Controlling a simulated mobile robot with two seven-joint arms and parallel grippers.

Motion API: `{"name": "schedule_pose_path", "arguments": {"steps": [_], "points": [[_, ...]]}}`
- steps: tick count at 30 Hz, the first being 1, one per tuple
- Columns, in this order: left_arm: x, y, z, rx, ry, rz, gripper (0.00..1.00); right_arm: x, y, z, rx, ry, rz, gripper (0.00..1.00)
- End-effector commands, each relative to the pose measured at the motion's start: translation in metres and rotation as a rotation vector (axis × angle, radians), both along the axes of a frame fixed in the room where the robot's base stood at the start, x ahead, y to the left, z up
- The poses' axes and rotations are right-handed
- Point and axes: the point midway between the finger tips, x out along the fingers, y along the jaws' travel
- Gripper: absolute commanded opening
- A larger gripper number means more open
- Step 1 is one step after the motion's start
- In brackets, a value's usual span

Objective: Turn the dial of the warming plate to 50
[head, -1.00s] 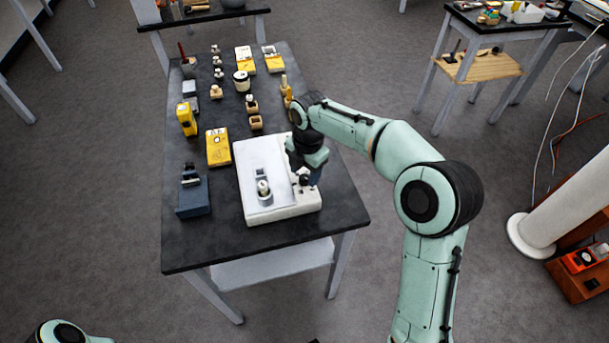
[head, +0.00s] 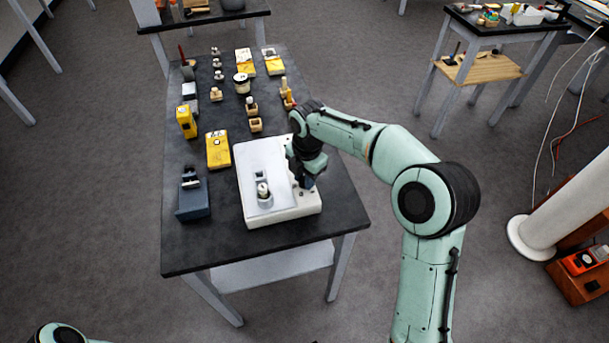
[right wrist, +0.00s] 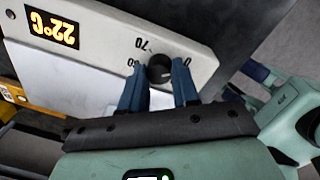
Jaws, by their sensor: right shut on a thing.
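The white warming plate (head: 258,163) sits at the near right of the dark bench, with a small vessel (head: 263,190) on its top. In the right wrist view its black round dial (right wrist: 159,69) has printed numbers around it; a 70 and a 0 can be made out. Its display (right wrist: 52,29) reads 22°C in orange. My right gripper (right wrist: 160,80) has its blue fingers on either side of the dial, shut on it. In the head view this gripper (head: 306,182) hides the dial. My left gripper is out of view.
A dark blue device (head: 193,200) stands left of the warming plate, and a yellow box (head: 218,150) lies behind it. Several small vessels and yellow boxes fill the back of the bench. The front strip of the bench (head: 270,247) is clear.

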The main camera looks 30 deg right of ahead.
Motion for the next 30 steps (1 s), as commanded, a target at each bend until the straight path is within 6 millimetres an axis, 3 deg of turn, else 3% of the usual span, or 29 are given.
{"name": "schedule_pose_path", "arguments": {"steps": [8,30], "points": [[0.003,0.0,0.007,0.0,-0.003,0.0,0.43,0.0,0.001,0.001,-0.001,-0.001,-0.157,0.0],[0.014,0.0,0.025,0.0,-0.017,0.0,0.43,0.001,0.002,0.002,0.0,-0.003,-0.852,0.0]]}}
